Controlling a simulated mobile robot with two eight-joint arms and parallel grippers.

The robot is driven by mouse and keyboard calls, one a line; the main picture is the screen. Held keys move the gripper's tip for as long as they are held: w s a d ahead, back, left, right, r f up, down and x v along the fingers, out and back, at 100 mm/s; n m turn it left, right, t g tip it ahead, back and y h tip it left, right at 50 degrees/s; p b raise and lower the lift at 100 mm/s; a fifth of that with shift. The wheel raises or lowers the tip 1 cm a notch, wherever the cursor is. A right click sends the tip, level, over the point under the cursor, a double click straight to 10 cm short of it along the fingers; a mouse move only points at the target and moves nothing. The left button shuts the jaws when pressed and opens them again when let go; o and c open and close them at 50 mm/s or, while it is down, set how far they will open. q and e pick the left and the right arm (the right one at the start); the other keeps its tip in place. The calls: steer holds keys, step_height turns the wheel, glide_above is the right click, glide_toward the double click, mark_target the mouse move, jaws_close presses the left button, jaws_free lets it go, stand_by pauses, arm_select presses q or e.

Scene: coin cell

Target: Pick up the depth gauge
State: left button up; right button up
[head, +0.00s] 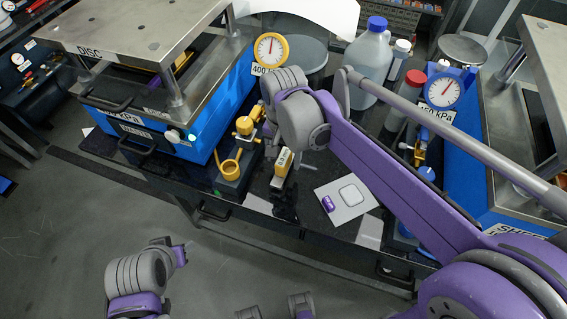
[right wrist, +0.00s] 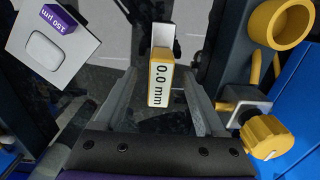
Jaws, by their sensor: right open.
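The depth gauge (right wrist: 161,85) is a small yellow block with a white "0.0 mm" label and a pale metal part at its far end. In the head view it is the small yellow piece (head: 283,162) near the table's front edge. My right gripper (right wrist: 163,92) is open, with the gauge showing between its two grey fingers in the right wrist view. I cannot tell whether the fingers touch it. In the head view my right wrist hangs just above the gauge and hides part of the gripper.
A white card with a rounded square, marked "150 µm" (right wrist: 55,45), lies beside the gauge. A yellow ring holder (head: 230,170) and a yellow-knobbed clamp (head: 246,125) stand close on the other side. Blue presses (head: 200,125) flank the dark table (head: 300,205); bottles (head: 370,60) stand behind.

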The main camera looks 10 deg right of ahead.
steer(key=shift+f, duration=1.5)
jaws_close()
